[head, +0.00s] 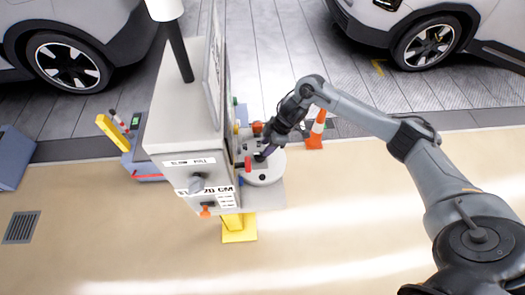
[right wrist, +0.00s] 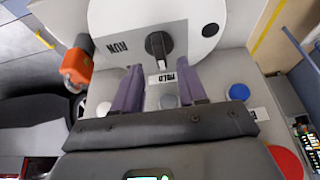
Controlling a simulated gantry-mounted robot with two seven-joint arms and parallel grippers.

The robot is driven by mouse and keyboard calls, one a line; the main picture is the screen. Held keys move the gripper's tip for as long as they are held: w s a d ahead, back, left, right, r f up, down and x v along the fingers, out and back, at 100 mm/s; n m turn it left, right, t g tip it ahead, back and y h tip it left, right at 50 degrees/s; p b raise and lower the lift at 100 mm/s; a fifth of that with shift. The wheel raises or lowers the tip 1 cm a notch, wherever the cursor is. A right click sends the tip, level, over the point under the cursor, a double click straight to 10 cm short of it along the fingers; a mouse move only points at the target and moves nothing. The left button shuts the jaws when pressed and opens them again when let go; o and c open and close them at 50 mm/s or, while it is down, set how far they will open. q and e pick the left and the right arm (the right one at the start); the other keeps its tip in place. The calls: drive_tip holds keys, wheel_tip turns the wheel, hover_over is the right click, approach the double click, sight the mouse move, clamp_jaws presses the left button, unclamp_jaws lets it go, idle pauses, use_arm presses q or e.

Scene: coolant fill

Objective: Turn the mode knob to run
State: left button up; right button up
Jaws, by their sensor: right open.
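In the right wrist view the mode knob (right wrist: 157,46) is a black knob on a white round dial (right wrist: 188,20). Its bar slants down toward a label reading HOLD (right wrist: 162,79), partly covered. A RUN label (right wrist: 118,47) is printed to its left on the dial. My right gripper (right wrist: 161,80) is open and empty, its two purple fingers pointing at the knob from below, one on each side of the HOLD label. In the head view my right gripper (head: 263,155) is over the panel beside the white dial (head: 266,172) and hides part of it. My left gripper is not in view.
An orange-capped part (right wrist: 76,68), a blue button (right wrist: 238,92) and a red button (right wrist: 286,162) sit around the fingers. The grey cabinet (head: 187,125) stands left of my right gripper. An orange cone (head: 316,132) stands behind it. The floor in front is clear.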

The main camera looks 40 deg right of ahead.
drive_tip(key=shift+x, duration=2.3)
clamp_jaws()
